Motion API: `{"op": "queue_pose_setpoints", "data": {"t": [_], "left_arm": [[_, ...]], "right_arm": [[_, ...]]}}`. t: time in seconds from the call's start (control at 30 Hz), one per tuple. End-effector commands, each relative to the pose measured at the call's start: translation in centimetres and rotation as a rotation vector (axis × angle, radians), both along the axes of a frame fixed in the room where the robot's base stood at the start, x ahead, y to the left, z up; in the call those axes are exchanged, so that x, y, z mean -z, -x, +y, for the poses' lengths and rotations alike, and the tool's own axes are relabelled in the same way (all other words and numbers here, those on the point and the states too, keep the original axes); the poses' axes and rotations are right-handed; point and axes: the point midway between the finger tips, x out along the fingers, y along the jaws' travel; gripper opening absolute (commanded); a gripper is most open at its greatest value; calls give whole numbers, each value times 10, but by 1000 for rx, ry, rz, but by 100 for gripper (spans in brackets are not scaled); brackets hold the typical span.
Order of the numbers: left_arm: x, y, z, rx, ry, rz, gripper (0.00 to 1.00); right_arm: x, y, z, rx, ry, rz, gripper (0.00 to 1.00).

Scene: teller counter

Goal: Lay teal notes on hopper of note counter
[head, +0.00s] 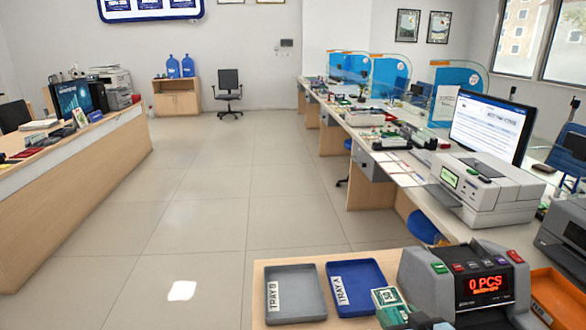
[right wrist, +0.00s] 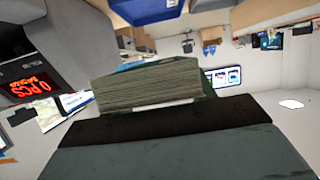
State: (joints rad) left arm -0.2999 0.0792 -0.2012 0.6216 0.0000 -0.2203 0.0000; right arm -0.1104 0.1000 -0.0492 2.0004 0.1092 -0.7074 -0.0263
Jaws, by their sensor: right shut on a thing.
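The teal notes (head: 388,300), a thick bundle with a pale band, are held by my right gripper (head: 410,317) at the bottom of the head view. In the right wrist view the bundle's stacked edges (right wrist: 150,90) stand out beyond the dark finger. The grey note counter (head: 432,275) stands just right of the notes, its red display reading 0 PCS. It also shows at the upper left of the right wrist view (right wrist: 55,45). The notes appear beside the counter; whether they touch it I cannot tell. The hopper is not clearly visible. My left gripper is not in view.
The grey tray B (head: 270,290) and the blue tray A (head: 369,267) lie left of the counter, both empty. An orange tray (head: 566,287) is at its right. A white printer (head: 492,190) and a monitor (head: 490,125) stand behind. The floor to the left is clear.

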Motion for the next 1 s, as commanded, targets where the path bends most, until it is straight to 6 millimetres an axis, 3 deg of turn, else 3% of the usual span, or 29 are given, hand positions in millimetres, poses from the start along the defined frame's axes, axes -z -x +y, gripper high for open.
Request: {"op": "queue_pose_setpoints", "data": {"t": [0.03, 0.2, 0.4, 1.0], "left_arm": [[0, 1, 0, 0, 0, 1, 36], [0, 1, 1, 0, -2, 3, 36], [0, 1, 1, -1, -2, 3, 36], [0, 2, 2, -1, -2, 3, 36]], "right_arm": [[-17, 7, 11, 5, -6, -8, 26], [-58, 32, 25, 47, -6, -8, 26], [-86, 52, 27, 93, -14, -5, 26], [-90, 55, 26, 104, -14, -2, 26]]}}
